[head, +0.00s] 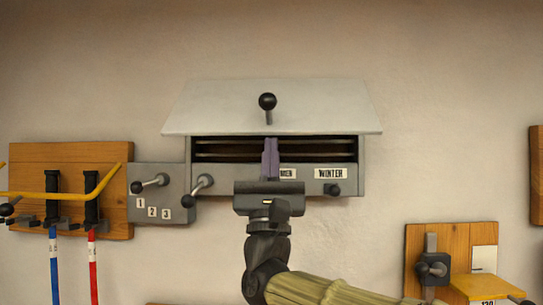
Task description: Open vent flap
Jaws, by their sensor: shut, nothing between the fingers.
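The vent is a grey wall box (345,178) with dark horizontal slats (225,149) showing in its opening. Its pale flap (210,112) is tilted up and outward above the slats, with its lower edge clear of the opening. A black ball knob (267,101) on a short stem sits on the flap. My gripper (270,145) is in front of the vent with its purple fingers shut and empty. Its fingertips are just below the flap's lower edge in the picture; I cannot tell whether they touch it. My gripper hides the box's lower middle and part of a label.
A "WINTER" label (331,174) and a small black knob (332,190) are on the box front. A grey lever box (170,205) numbered 1 2 3 is at left, beside a wooden board (70,155) with a yellow bar. Another wooden board (415,245) is at lower right.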

